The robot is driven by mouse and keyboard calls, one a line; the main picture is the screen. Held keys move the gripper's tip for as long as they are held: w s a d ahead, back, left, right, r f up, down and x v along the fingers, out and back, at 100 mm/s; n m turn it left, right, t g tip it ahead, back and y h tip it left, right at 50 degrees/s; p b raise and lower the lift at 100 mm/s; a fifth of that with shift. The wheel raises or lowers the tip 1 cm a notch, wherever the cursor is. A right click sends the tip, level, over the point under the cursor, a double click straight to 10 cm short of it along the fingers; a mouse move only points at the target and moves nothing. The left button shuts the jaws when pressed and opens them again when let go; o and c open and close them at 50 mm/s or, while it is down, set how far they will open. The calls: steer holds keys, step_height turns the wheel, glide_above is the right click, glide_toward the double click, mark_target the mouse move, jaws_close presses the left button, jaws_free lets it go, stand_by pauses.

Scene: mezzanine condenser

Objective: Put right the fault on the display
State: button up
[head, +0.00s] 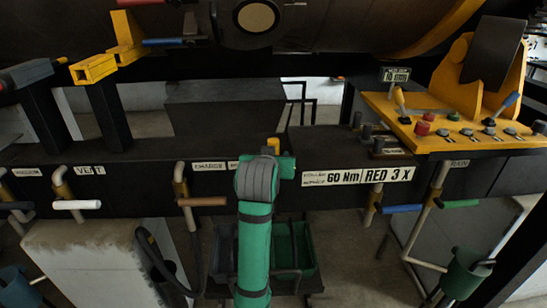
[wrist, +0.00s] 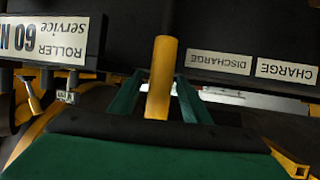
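No lit display is readable; a dark panel (head: 493,52) stands tilted on the yellow console (head: 470,140) at the right of the head view, its face too dark to read. My gripper (head: 272,153) is at the front edge of the dark bench, left of the "60 Nm" label. A yellow cylinder (head: 273,143) shows just above it. In the wrist view the yellow cylinder (wrist: 161,70) stands between the two green fingers of my gripper (wrist: 160,85). The fingertips are close on both sides; I cannot tell whether they press on it.
The console carries levers, red buttons (head: 422,128) and several knobs. Pipe valves with white (head: 77,205), brown (head: 202,201), blue (head: 401,209) and green (head: 460,204) handles line the front. Labels read VENT, CHARGE, DISCHARGE and RED 3 X. Green bins (head: 292,245) stand below.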

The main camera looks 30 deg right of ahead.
steer(key=v, duration=1.1)
steer(key=shift+d+f, duration=0.1)
